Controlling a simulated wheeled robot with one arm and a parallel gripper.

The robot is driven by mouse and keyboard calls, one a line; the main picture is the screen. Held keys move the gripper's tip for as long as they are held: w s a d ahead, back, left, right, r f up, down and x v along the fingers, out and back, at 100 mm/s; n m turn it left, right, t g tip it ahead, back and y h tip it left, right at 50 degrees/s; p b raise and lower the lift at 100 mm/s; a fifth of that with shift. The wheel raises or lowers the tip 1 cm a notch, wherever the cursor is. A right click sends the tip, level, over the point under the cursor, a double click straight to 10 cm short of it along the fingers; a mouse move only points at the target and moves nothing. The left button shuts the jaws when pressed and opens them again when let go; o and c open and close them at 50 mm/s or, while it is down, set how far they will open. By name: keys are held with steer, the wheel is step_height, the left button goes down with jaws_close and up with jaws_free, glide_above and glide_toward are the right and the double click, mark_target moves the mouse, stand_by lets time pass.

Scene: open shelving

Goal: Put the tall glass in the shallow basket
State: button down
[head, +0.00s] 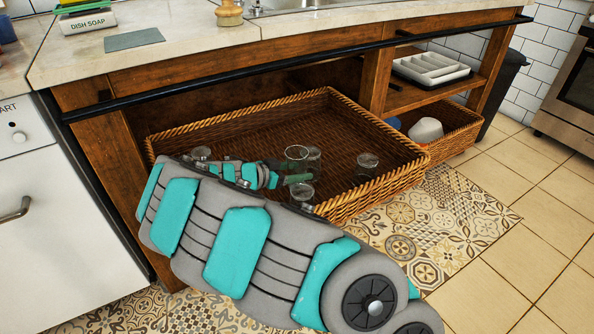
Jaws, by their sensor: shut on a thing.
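The shallow basket (408,172) is a wide woven wicker tray, pulled out of the open shelving below the counter. My gripper (287,171) is over its inside and is shut on a clear tall glass (297,153). The glass is upright, with its round rim up. My arm crosses from the lower right and hides the basket's front left part and the lower part of the held glass. I cannot tell whether the glass touches the basket floor.
Other clear glasses are in the basket: one right of the gripper (367,163), one in front (301,192), one at left (201,153). Another stands close behind the held glass. A smaller basket (458,128) holds a white cup (426,130). The basket's back is clear.

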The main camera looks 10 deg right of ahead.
steer(key=shift+f, duration=0.1)
steer(key=shift+c, duration=0.5)
jaws_free()
steer(key=shift+a+r, duration=0.1)
steer(key=shift+r, duration=0.15)
steer(key=v, duration=1.1)
steer(key=shift+s+a+b, duration=0.2)
steer(key=shift+a+b, duration=0.15)
steer(key=shift+b, duration=0.1)
